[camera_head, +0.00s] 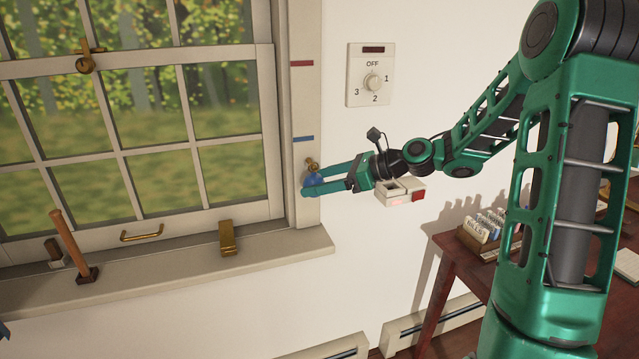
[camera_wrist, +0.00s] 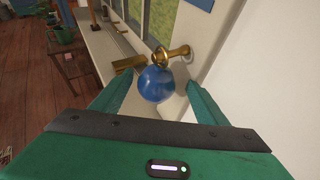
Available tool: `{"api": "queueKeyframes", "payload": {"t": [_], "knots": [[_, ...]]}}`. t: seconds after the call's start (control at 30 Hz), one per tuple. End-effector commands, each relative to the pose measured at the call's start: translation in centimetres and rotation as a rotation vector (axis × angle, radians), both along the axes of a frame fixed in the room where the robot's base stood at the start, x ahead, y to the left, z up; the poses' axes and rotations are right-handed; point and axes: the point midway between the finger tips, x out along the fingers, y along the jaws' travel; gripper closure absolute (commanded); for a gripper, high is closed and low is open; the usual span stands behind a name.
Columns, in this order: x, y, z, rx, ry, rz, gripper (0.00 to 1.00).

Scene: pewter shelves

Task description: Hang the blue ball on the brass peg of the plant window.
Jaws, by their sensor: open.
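The blue ball (camera_wrist: 156,85) hangs just below the brass peg (camera_wrist: 182,53) in the wrist view, with a brass loop at its top around or against the peg's outer end. I cannot tell for sure that the loop is over the peg. In the head view the ball (camera_head: 312,181) is on the right window frame, below the blue mark, under the peg (camera_head: 312,163). My gripper (camera_head: 315,178) is open, with one green finger on each side of the ball. In the wrist view a gap shows between the ball and the fingers (camera_wrist: 156,90).
A dial panel (camera_head: 368,76) is on the wall right of the window. A dark red table (camera_head: 470,262) with a card box stands at the right.

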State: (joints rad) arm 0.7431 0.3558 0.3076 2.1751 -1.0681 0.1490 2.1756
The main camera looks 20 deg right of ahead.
Motion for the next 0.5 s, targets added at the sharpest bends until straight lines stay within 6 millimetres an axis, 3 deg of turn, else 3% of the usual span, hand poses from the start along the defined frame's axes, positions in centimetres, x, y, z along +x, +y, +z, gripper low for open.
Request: {"api": "queueKeyframes", "payload": {"t": [0.17,0.5], "knots": [[-0.6,-1.0,0.4,-0.001,0.000,-0.003,0.32],[-3.8,-5.7,2.8,-0.002,-0.001,-0.005,0.32]]}}
